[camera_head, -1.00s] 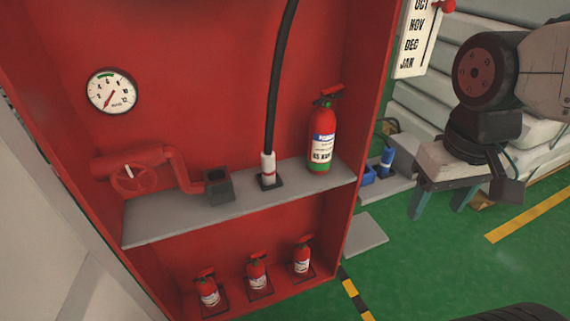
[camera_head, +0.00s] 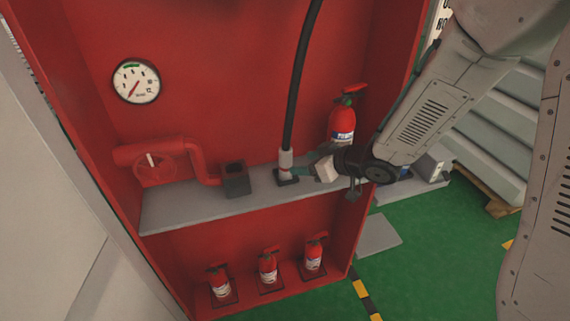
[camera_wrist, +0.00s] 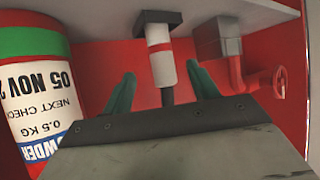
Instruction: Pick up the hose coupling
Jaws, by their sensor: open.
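The hose coupling (camera_head: 286,159), white-grey with a red band, stands upright in a dark square holder on the grey shelf. A black hose (camera_head: 302,75) runs up from it. In the wrist view the coupling (camera_wrist: 160,62) appears upside down, in line with the gap between my fingers. My gripper (camera_head: 299,171) has come in from the right at shelf height, its tips right beside the coupling. In the wrist view my gripper (camera_wrist: 162,84) is open, one green finger to each side of the coupling. I cannot tell whether either finger touches it.
A large fire extinguisher (camera_head: 342,125) stands on the shelf (camera_head: 190,212), close behind my wrist, and fills the left of the wrist view. Several small extinguishers (camera_head: 268,266) stand below.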

